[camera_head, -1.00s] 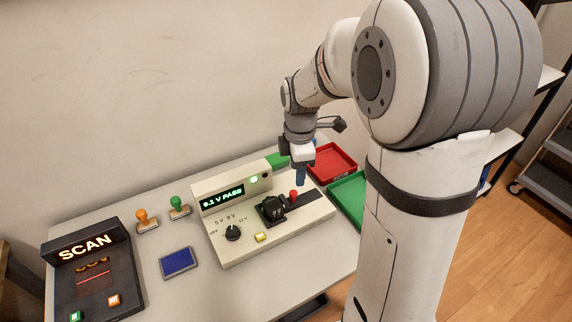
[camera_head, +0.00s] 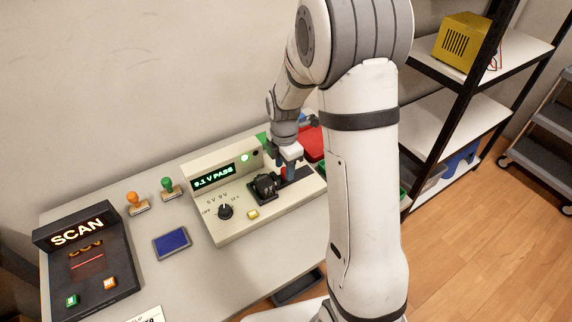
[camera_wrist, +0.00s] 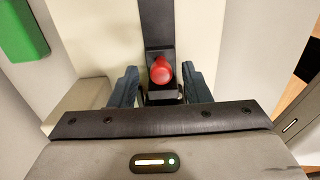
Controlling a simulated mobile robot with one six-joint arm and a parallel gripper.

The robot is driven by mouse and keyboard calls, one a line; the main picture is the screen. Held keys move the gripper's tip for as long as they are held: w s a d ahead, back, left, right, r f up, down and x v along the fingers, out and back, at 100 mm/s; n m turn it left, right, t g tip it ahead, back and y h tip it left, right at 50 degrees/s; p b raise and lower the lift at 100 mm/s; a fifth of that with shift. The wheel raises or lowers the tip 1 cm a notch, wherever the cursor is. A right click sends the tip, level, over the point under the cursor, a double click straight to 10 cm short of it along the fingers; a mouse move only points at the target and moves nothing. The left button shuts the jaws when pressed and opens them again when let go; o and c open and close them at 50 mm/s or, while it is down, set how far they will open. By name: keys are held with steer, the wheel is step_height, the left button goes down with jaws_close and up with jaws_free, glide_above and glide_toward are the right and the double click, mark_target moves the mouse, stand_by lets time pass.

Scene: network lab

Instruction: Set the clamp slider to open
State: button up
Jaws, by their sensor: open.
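The clamp slider's red knob (camera_wrist: 161,70) sits on a black block in a dark track (camera_wrist: 157,22) in the wrist view. My gripper (camera_wrist: 160,84) is open, with one blue finger on each side of the knob and visible gaps between. In the head view, my gripper (camera_head: 290,166) is low over the slider on the beige tester (camera_head: 235,232), and its fingers partly hide the red knob. A black device (camera_head: 264,185) sits on the tester left of the slider. The tester's display (camera_head: 213,178) reads 9.1 V PASS.
The tester also has a dial (camera_head: 225,212) and a yellow button (camera_head: 253,214). An orange stamp (camera_head: 134,200), a green stamp (camera_head: 168,186), a blue pad (camera_head: 172,243) and a SCAN unit (camera_head: 88,262) stand left. A red tray (camera_head: 313,143) is behind my gripper, right.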

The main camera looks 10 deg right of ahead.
steer(key=shift+c, duration=0.5)
jaws_close()
